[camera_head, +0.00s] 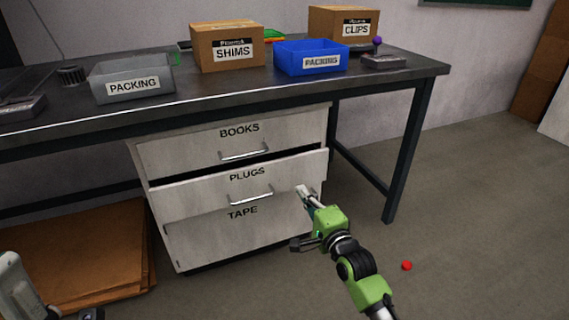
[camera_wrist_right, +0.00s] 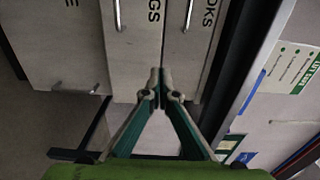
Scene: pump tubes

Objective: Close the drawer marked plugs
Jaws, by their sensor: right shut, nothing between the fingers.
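The drawer marked PLUGS (camera_head: 285,178) is the middle one of three in the white cabinet under the bench. It stands out a little from the cabinet, with a dark gap above its front. Its metal handle (camera_head: 250,195) is at the front's middle. My right gripper (camera_head: 303,190) is shut and empty, close to the right part of the PLUGS front; I cannot tell whether it touches. In the right wrist view the shut fingertips (camera_wrist_right: 160,75) are near the edge between the PLUGS front (camera_wrist_right: 140,45) and the BOOKS front (camera_wrist_right: 190,60). My left gripper is not clearly in view.
The BOOKS drawer (camera_head: 190,150) is above and the TAPE drawer (camera_head: 195,240) below. The dark bench (camera_head: 400,80) carries bins and boxes, and its leg (camera_head: 408,150) stands right of the cabinet. Brown boards (camera_head: 110,260) lie at left. A red ball (camera_head: 407,265) is on the floor.

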